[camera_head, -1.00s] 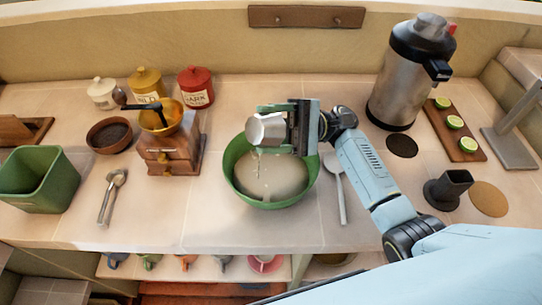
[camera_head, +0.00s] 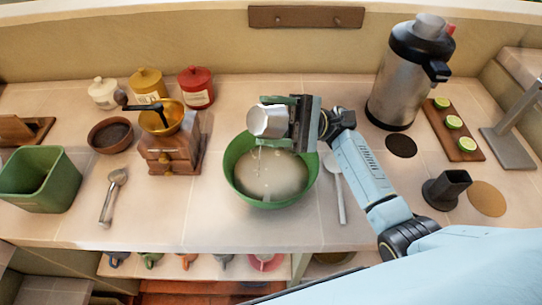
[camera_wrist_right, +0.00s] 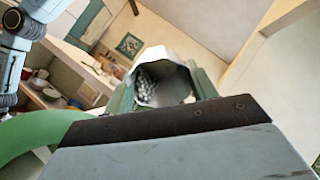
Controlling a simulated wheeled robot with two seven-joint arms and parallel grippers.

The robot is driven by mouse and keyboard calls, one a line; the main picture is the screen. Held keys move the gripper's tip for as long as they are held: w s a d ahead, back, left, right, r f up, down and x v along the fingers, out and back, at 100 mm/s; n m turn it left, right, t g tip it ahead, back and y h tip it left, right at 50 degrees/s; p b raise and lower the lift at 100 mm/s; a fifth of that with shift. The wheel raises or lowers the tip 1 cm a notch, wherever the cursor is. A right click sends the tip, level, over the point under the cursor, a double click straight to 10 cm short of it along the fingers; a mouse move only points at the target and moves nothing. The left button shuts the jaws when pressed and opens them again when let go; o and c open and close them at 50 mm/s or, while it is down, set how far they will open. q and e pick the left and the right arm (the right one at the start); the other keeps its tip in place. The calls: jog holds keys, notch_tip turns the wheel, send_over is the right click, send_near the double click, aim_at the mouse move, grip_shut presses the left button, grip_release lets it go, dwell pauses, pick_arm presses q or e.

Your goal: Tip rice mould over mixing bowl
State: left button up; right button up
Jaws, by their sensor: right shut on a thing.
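The rice mould (camera_head: 266,122) is a small silver metal cup, held above the far part of the green mixing bowl (camera_head: 237,190). My right gripper (camera_head: 291,120) is shut on it, coming from the right. The mould is tilted, and a few white grains fall from it towards the pale heap in the bowl. In the right wrist view the mould (camera_wrist_right: 160,62) sits between the green finger pads, with white grains showing along its inner left side. The bowl's green rim (camera_wrist_right: 35,135) shows at the lower left there. My left gripper is not in view.
A wooden grinder (camera_head: 170,155) stands left of the bowl. A long spoon (camera_head: 337,185) lies close on its right. A metal scoop (camera_head: 112,195), a green bin (camera_head: 50,185), a large flask (camera_head: 400,85) and a board of limes (camera_head: 460,150) stand further out.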

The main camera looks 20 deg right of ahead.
aim_at(277, 108)
jog(key=shift+w+d+r+m+y+p, duration=0.15)
jog(key=shift+r+y+p, duration=0.1)
jog(key=shift+r+y, duration=0.4)
jog(key=shift+s+d+r+m+y+p, duration=0.15)
jog(key=shift+r+y+p, duration=0.15)
jog(key=shift+r, duration=0.65)
